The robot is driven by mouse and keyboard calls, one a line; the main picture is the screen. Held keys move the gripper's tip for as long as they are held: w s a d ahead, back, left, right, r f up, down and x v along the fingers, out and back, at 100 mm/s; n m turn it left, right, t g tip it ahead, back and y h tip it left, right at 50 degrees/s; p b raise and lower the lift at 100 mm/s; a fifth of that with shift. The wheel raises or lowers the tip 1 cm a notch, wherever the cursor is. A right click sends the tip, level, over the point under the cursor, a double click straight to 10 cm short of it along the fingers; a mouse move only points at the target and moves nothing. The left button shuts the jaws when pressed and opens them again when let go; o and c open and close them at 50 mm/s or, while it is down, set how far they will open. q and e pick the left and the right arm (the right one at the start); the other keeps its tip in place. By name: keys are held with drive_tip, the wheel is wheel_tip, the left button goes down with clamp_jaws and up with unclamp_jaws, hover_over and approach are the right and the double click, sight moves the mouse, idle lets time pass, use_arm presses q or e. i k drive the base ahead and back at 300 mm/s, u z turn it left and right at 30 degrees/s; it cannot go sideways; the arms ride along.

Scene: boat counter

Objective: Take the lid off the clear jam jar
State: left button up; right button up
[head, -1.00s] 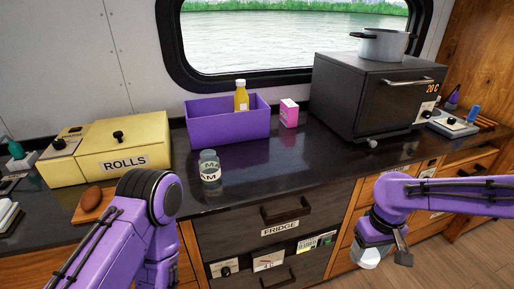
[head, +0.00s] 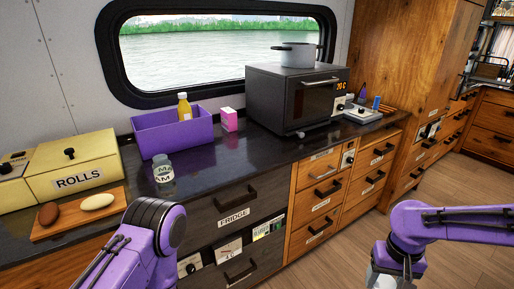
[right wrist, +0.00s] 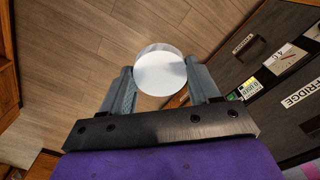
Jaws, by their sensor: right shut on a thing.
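The clear jam jar (head: 163,169), with a white label, stands upright on the dark counter, in front of the purple bin. Its top is too small to make out clearly. My right gripper (right wrist: 160,85) is shut on a round white lid (right wrist: 160,72), held between its two fingers out over the wooden floor, well apart from the jar. In the head view the right gripper is at the bottom edge, mostly cut off. Of my left arm only upper links show at the bottom left; its gripper is out of view.
A purple bin (head: 175,133) holding a yellow bottle (head: 184,107) and a pink carton (head: 228,119) stand behind the jar. A yellow rolls box (head: 75,165) and a board (head: 75,217) with two rolls are at left. A dark oven (head: 296,97) stands right. Counter around the jar is clear.

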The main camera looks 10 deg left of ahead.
sight(162, 166)
drive_tip(key=z, duration=0.4)
drive_tip(key=i, duration=0.75)
drive_tip(key=u, duration=1.55)
